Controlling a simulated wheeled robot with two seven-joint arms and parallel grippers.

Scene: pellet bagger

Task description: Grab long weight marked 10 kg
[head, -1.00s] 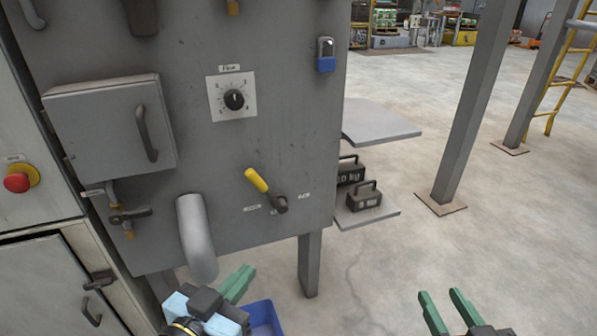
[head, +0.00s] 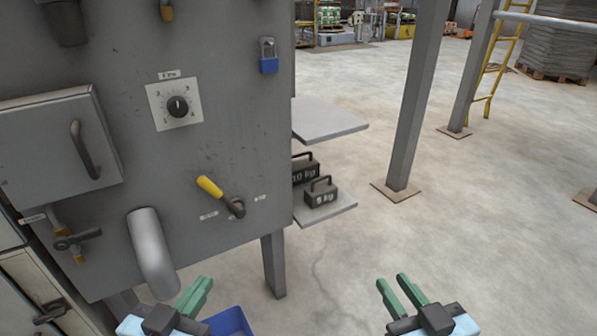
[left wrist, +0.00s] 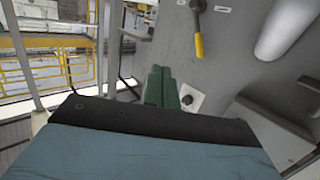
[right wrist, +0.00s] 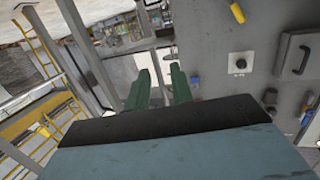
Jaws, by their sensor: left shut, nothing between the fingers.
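The dark weight marked 10 kg (head: 302,174) sits on the lower shelf (head: 338,209) beside the grey machine in the head view. Its left end is cut off by the cabinet edge. A smaller weight marked 5 kg (head: 322,196) stands in front of it and partly hides it. Both have bar handles on top. My left gripper (head: 205,282) is shut and empty, low in front of the machine. My right gripper (head: 392,278) is open and empty, to the right of and below the shelf in the picture. Neither gripper touches a weight.
An upper shelf plate (head: 328,120) hangs over the weights. A grey post (head: 413,110) stands to the right of the shelves. A machine leg (head: 273,262) and blue bin (head: 230,322) are low in front.

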